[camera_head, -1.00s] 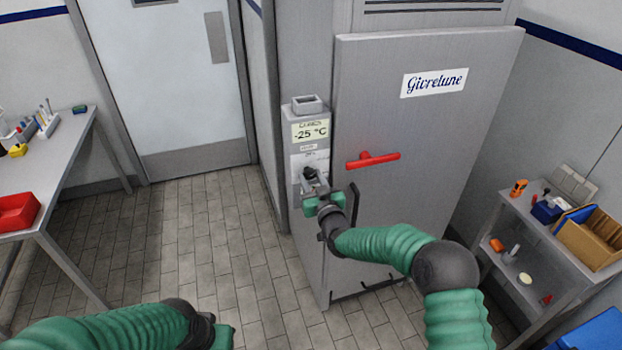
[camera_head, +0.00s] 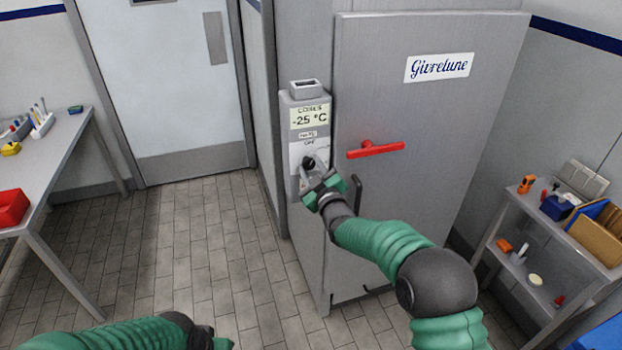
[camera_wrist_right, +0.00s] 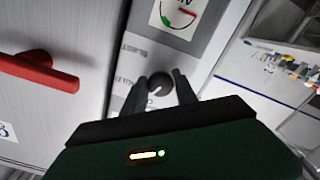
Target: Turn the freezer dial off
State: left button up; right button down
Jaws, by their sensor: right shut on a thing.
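The dark freezer dial (camera_head: 309,162) is on the grey control panel to the left of the freezer door, below the "-25 °C" display (camera_head: 310,117). My right gripper (camera_head: 311,171) is at the dial, its green body tilted with the right end higher. In the right wrist view the black dial knob (camera_wrist_right: 160,83) sits between the two dark fingers of the gripper (camera_wrist_right: 162,88), which is shut on it. The fingers partly hide the dial's markings. My left gripper (camera_head: 222,343) is at the bottom edge, mostly cut off; its jaws do not show.
The freezer door (camera_head: 440,150) is shut, with a red handle (camera_head: 375,149). A dark bar handle (camera_head: 356,195) is close beside my right gripper. A shelf cart (camera_head: 545,240) stands at the right, a table (camera_head: 50,180) at the left. The tiled floor between is clear.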

jog(key=n+b, duration=0.3)
jog(key=shift+a+f, duration=0.1)
jog(key=shift+f, duration=0.05)
jog(key=shift+n+b, duration=1.15)
jog(key=shift+n, duration=0.05)
jog(key=c, duration=1.2)
grip_release()
jog(key=shift+s, duration=0.1)
jog(key=shift+c, duration=0.2)
jog(key=shift+o, duration=1.2)
jog(key=shift+r, duration=0.2)
jog(key=shift+s, duration=0.1)
